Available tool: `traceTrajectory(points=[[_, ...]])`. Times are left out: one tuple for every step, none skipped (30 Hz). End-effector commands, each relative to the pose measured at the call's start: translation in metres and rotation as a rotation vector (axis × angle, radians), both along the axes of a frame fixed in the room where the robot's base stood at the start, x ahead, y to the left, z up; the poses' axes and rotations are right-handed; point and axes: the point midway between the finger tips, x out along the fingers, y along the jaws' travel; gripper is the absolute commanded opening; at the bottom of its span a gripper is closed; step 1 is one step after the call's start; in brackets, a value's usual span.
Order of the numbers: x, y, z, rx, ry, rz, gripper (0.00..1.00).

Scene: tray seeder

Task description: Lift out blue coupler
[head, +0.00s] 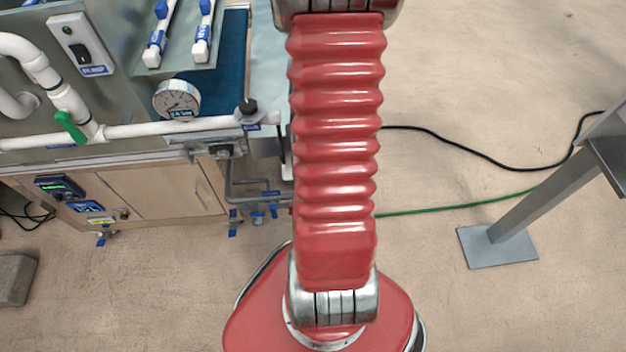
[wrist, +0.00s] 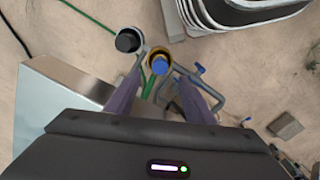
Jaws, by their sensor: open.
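The wrist view shows a blue coupler (wrist: 160,67) seated in a round, dark and yellowish holder (wrist: 157,52). My gripper (wrist: 162,74) is open, with its two purple-grey fingers on either side of the line to the coupler. The coupler shows between the fingertips, and nothing is held. I cannot tell how far the tips are from it or whether they touch it. In the head view my red arm covers the middle, and neither my gripper nor this coupler can be made out there.
A black-capped round post (wrist: 128,41) stands just left of the holder. A metal panel (wrist: 60,100) lies close on the left. Grey pipes with a blue valve handle (wrist: 199,69) run on the right. In the head view, the seeder bench (head: 150,190) is left; the right floor has a green hose (head: 450,207).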

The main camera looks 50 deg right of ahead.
Motion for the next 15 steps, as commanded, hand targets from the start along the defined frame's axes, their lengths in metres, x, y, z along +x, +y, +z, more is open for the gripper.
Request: traceTrajectory(points=[[0.0, 0.0, -0.006, 0.002, 0.001, 0.0, 0.48], [0.0, 0.0, -0.01, 0.002, 0.001, 0.0, 0.48], [0.0, 0.0, -0.014, 0.002, 0.002, 0.0, 0.48], [0.0, 0.0, -0.018, 0.002, 0.001, 0.0, 0.48], [0.0, 0.0, -0.021, 0.002, 0.001, 0.0, 0.48], [0.0, 0.001, -0.026, 0.003, 0.002, 0.0, 0.48], [0.0, 0.001, -0.029, 0.002, 0.001, 0.0, 0.48], [0.0, 0.0, -0.032, 0.001, 0.001, 0.0, 0.48], [0.0, 0.0, -0.036, 0.002, 0.001, 0.0, 0.48], [0.0, 0.0, -0.039, 0.002, 0.001, 0.0, 0.48], [0.0, 0.0, -0.042, 0.001, 0.001, 0.0, 0.48], [0.0, 0.0, -0.046, 0.001, 0.001, 0.0, 0.48], [0.0, 0.0, -0.049, 0.002, 0.001, 0.0, 0.48], [0.0, 0.0, -0.051, 0.001, 0.001, 0.0, 0.48], [0.0, 0.0, -0.053, 0.0, 0.0, 0.0, 0.48]])
